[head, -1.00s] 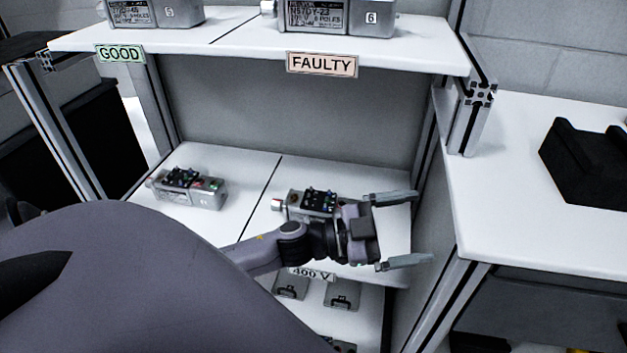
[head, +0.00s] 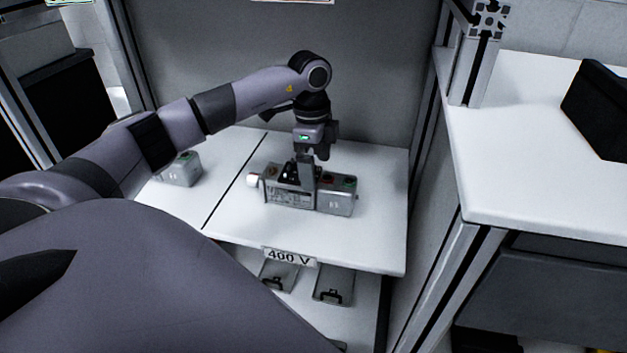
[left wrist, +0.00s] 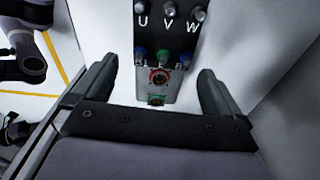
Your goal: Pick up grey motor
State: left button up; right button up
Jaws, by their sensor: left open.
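A grey motor (head: 338,203) with a dark terminal plate on top lies on the right half of the white middle shelf. My left gripper (head: 308,178) points down over it, with one finger showing in front of the motor's near side. In the left wrist view the motor's top, with U, V, W terminals and coloured connectors (left wrist: 158,50), shows between the two spread fingers (left wrist: 158,85). The left gripper is open, with a gap to the motor on both sides there. My right gripper is not in view.
A second grey motor (head: 181,171) lies on the shelf's left half, partly hidden by my arm. A 400 V label (head: 290,257) is on the shelf's front edge. Boxes with handles (head: 333,283) stand below. A white side table (head: 530,150) with a black block (head: 602,105) is at right.

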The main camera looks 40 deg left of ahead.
pick_arm(q)
jog(key=shift+s+a+f+n+y, duration=0.15)
jog(key=shift+s+a+n+y, duration=0.15)
jog(key=shift+a, duration=0.3)
jog(key=shift+s+a+f, duration=0.1)
jog(key=shift+a+f, duration=0.1)
jog(key=shift+f, duration=0.05)
notch_tip(320, 180, down, 6)
jog(key=b, duration=0.2)
jog(key=shift+f+b, duration=0.25)
jog(key=shift+b, duration=0.05)
jog(key=c, duration=1.4)
jog(key=shift+r, duration=0.25)
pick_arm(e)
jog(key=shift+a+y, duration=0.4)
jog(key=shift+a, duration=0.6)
